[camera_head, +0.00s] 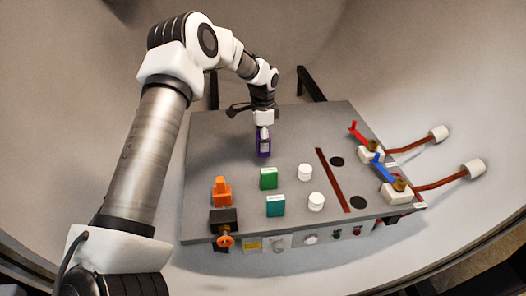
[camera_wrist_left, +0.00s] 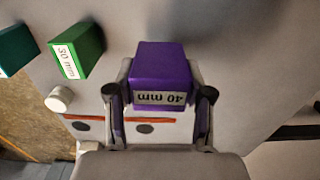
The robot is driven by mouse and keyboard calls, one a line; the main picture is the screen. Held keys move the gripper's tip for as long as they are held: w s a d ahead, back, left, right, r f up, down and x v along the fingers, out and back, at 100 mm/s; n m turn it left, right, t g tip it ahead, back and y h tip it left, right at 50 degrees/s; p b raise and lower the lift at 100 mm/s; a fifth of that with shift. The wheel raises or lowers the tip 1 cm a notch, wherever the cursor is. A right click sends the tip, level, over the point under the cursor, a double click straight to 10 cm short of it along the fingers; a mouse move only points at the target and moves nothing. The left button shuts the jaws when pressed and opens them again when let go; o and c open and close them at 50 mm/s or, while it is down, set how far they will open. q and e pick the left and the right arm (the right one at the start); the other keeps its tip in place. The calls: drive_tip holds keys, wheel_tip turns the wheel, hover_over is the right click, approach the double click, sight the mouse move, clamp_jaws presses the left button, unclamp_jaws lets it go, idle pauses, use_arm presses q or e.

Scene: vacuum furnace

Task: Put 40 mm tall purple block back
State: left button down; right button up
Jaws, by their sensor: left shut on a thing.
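The purple block (camera_head: 263,149) is at the back middle of the grey panel (camera_head: 225,140) in the head view. My left gripper (camera_head: 264,128) is above it, pointing down, shut on its upper part. In the left wrist view the purple block (camera_wrist_left: 162,68) shows its "40 mm" label and sits between the two fingers of my left gripper (camera_wrist_left: 160,105). I cannot tell whether its base touches the panel. My right gripper is not in view.
In front of the purple block stand a green block (camera_head: 268,178) and a teal block (camera_head: 275,206). Two white knobs (camera_head: 305,172) are to their right. An orange part (camera_head: 221,190) is front left. Red (camera_head: 358,133) and blue (camera_head: 382,169) levers are at the right.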

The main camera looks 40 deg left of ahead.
use_arm(q)
wheel_tip(320, 180, down, 5)
drive_tip(key=shift+d+r+p, duration=0.1)
drive_tip(key=shift+r+p, duration=0.1)
drive_tip(key=shift+p, duration=0.15)
drive_tip(key=shift+w+f, duration=0.1)
drive_tip(key=shift+f, duration=0.1)
drive_tip(key=shift+c, duration=2.2)
unclamp_jaws()
drive_tip(key=shift+r, duration=0.2)
wheel_tip(320, 180, up, 12)
drive_tip(key=shift+f+b, duration=0.1)
drive_tip(key=shift+b, duration=0.95)
